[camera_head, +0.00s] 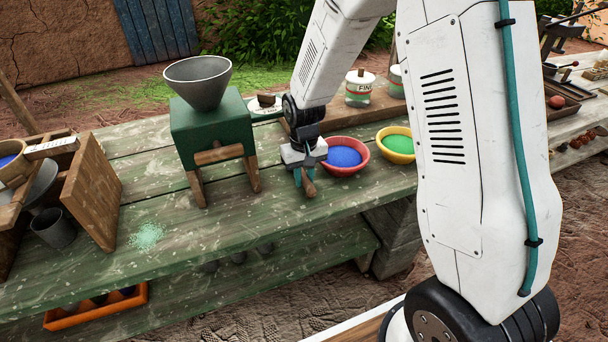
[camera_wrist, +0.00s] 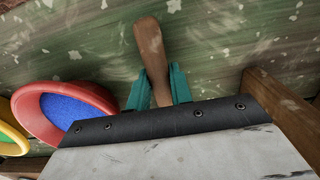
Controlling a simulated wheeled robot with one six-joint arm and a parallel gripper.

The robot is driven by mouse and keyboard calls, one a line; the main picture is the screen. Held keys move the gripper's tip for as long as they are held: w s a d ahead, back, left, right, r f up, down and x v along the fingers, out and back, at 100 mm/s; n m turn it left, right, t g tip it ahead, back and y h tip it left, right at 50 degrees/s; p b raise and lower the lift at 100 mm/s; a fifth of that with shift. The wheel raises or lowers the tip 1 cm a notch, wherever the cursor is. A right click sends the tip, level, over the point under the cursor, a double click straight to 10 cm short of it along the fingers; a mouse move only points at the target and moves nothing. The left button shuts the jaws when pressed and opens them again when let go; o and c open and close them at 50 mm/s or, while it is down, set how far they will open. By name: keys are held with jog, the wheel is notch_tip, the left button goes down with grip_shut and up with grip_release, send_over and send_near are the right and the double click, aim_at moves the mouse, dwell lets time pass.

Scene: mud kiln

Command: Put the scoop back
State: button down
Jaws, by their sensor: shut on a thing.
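My gripper (camera_head: 304,177) is over the bench, just left of the red bowl. Its teal fingers, also in the wrist view (camera_wrist: 159,90), are shut on the brown wooden handle of the scoop (camera_head: 309,187). In the wrist view the scoop's handle (camera_wrist: 149,42) sticks out past the fingers over the green bench. The rest of the scoop is hidden behind the gripper. The red bowl (camera_head: 359,168) holds blue powder and stands close by. It also shows at the left of the wrist view (camera_wrist: 35,124).
A green hopper stand (camera_head: 208,130) with a grey funnel (camera_head: 198,82) is left of my gripper. A yellow bowl (camera_head: 398,157) of green powder and a lidded jar (camera_head: 360,95) are to the right. Pale green powder (camera_head: 147,236) lies on the bench (camera_head: 215,232), whose front left is mostly clear.

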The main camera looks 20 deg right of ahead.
jog(key=shift+f, duration=0.1)
jog(key=c, duration=1.2)
grip_release()
jog(key=shift+o, duration=0.2)
